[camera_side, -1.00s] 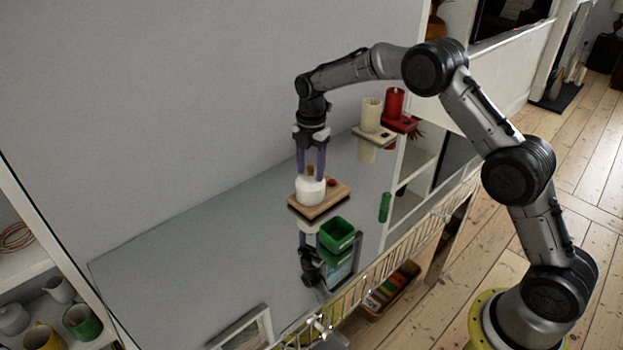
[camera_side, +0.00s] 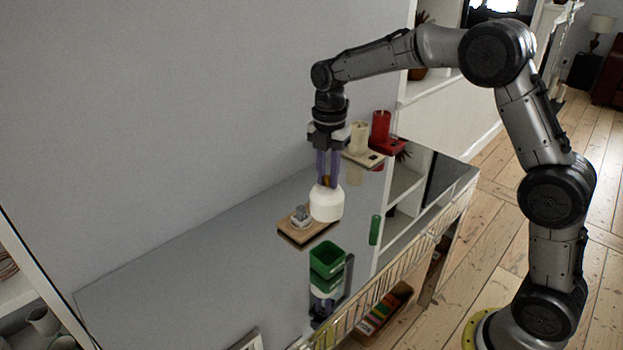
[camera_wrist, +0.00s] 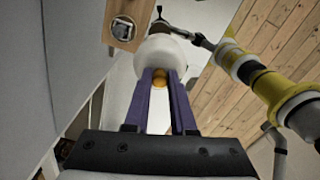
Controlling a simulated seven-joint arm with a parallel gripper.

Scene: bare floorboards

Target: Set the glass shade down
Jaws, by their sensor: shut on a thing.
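The white glass shade (camera_side: 326,204) hangs upright from my gripper (camera_side: 327,182), which is shut on the orange-brown knob at its top. In the wrist view the shade (camera_wrist: 168,50) is beyond the fingertips (camera_wrist: 160,74), with the orange knob (camera_wrist: 158,90) between the fingers. The shade is in the air, as its reflection lies well below it on the glossy grey top (camera_side: 200,270). It is to the right of a wooden base (camera_side: 306,234) that bears a small grey fitting (camera_side: 300,216). The base also shows in the wrist view (camera_wrist: 128,42).
A green open box (camera_side: 326,256) stands in front, below the shade. A green cylinder (camera_side: 375,230) is to the right. A cream candle (camera_side: 357,138) and a red candle (camera_side: 380,125) stand on blocks behind. The top's left part is bare.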

